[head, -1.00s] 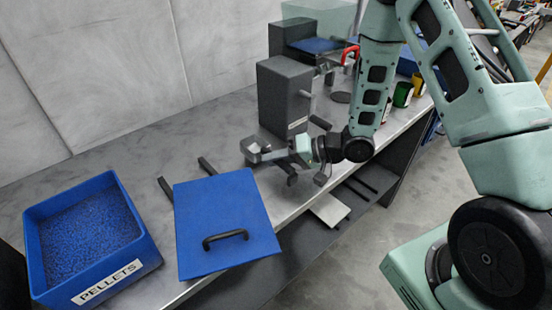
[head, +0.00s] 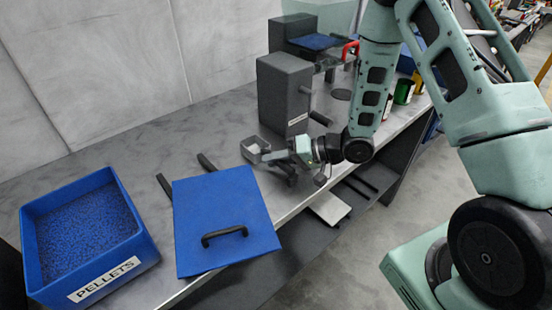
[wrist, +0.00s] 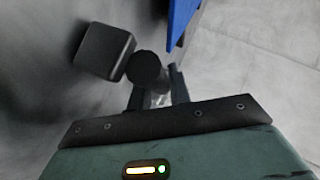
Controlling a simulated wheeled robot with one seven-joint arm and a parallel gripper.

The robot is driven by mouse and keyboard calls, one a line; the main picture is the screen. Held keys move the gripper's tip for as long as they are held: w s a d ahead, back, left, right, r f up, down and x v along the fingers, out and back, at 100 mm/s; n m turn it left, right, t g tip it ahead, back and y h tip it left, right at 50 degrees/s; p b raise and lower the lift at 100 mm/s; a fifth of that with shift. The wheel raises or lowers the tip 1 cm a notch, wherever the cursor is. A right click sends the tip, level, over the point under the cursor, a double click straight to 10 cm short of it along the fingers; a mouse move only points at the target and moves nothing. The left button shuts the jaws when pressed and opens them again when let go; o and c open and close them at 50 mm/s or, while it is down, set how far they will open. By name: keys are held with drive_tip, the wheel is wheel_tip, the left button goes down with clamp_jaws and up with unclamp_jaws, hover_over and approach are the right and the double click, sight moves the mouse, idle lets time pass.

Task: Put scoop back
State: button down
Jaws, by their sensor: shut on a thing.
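My gripper (head: 278,157) is shut on the dark handle of a small grey square scoop (head: 253,147). The scoop is near the bench's front edge, left of and in front of the dark box; I cannot tell its exact height above the bench. In the wrist view the scoop's box-shaped cup (wrist: 104,51) lies beyond the round end of its dark handle (wrist: 147,70), with the gripper fingers (wrist: 157,88) on either side.
A blue bin labelled PELLETS (head: 148,262), full of blue pellets, stands at the left. A blue lid (head: 215,205) with a black handle lies tilted at the bench's front edge, on dark bars (head: 207,163). A dark box (head: 280,95) with side pegs stands behind my gripper.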

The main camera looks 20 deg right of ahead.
drive_tip(key=shift+f, duration=0.2)
drive_tip(key=c, duration=1.2)
unclamp_jaws()
drive_tip(key=shift+d, duration=0.1)
